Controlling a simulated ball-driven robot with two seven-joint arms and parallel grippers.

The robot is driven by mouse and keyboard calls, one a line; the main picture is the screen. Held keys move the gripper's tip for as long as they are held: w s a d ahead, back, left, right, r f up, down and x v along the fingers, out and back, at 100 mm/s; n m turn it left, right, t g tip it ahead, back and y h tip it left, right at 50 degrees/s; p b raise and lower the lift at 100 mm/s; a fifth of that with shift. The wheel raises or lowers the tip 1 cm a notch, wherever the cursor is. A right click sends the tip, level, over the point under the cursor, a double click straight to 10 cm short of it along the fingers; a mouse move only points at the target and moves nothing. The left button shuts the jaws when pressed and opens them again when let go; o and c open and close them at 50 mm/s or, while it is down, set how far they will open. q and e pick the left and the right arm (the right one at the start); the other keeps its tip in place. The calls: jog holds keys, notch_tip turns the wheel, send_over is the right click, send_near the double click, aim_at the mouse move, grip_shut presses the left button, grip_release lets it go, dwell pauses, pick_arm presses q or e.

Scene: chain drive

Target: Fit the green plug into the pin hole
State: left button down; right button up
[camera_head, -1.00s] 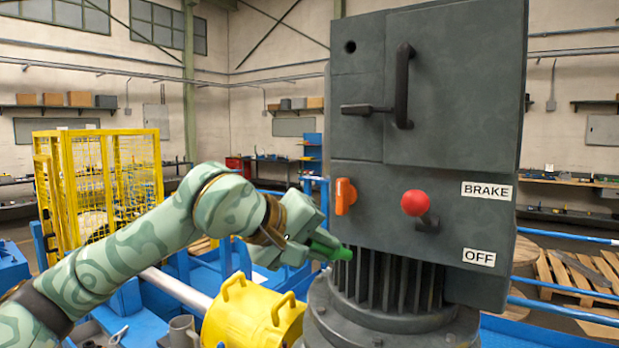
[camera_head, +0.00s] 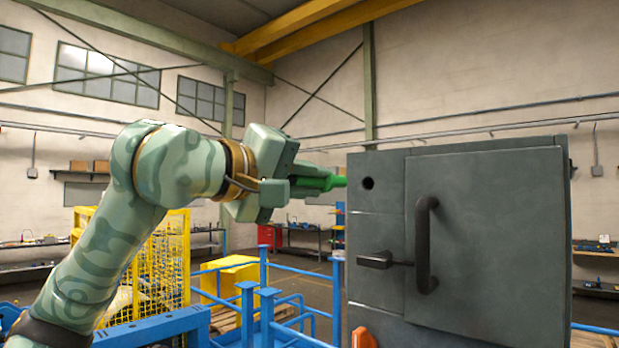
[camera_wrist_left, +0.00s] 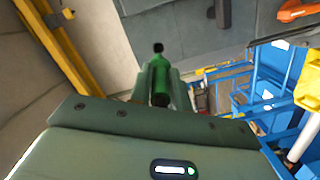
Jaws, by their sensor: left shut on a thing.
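The green plug (camera_head: 322,181) is held by my left gripper (camera_head: 300,186) and points right, towards the grey cabinet (camera_head: 490,240). The round dark pin hole (camera_head: 367,183) is in the cabinet's upper left panel. In the head view the plug's tip is left of the hole, at about the same height, and the hole is uncovered. In the left wrist view the plug (camera_wrist_left: 160,75) sits between the two fingers, with a dark round spot, apparently the hole (camera_wrist_left: 158,47), just beyond its tip. The remaining gap is hard to judge. My right gripper is not in view.
Below the hole a dark latch handle (camera_head: 376,260) sticks out, and a vertical door handle (camera_head: 424,245) stands to its right. An orange knob (camera_head: 363,338) shows at the bottom. Blue railings (camera_head: 263,300) and a yellow cage (camera_head: 160,270) stand behind my arm.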

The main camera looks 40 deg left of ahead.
aim_at(335, 183)
pick_arm(q)
jog(key=shift+w+d, duration=0.1)
jog(key=shift+w, duration=0.05)
jog(key=shift+p+x, duration=0.5)
jog(key=shift+x, duration=0.7)
jog(key=shift+p+x, duration=0.3)
jog(key=shift+x, duration=0.45)
jog(key=shift+a+x, duration=0.2)
jog(key=shift+x, duration=0.9)
jog(key=shift+a+r, duration=0.1)
jog(key=shift+a, duration=0.05)
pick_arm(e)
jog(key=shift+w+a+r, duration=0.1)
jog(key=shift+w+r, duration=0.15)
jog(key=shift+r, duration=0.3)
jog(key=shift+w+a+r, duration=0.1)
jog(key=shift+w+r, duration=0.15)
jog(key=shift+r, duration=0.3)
pick_arm(q)
jog(key=shift+p, duration=0.4)
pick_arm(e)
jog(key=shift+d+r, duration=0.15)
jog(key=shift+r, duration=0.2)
